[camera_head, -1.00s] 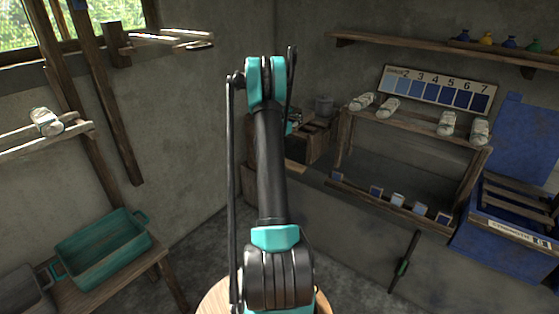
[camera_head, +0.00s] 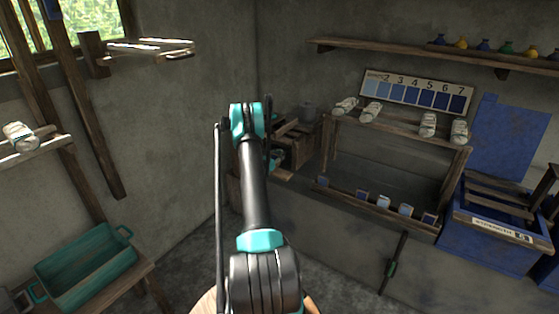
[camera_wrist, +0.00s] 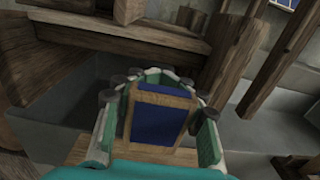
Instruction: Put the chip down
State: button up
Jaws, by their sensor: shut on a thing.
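The chip (camera_wrist: 158,120) is a dark blue panel with a wooden edge, seen in the wrist view between the fingers of my gripper (camera_wrist: 157,76). The green and grey fingers are shut on it from both sides. Behind it is a rough wooden beam, and a pale wooden surface (camera_wrist: 78,152) shows below left. I cannot tell whether the chip touches anything under it. In the head view my arm reaches toward the wooden stand (camera_head: 296,150) by the back wall, and it mostly hides the gripper there.
A numbered blue shade card (camera_head: 418,91) hangs above a wooden rack with pale bundles. Small blue chips (camera_head: 383,201) stand on its lower rail (camera_head: 350,203). A blue bin (camera_head: 500,230) is at right, and a teal tray (camera_head: 85,270) at left. Posts stand close right of my gripper.

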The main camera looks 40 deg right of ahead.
jog(key=shift+f, duration=1.8)
jog(key=shift+f, duration=0.2)
jog(key=o, duration=1.1)
jog(key=shift+r, duration=0.2)
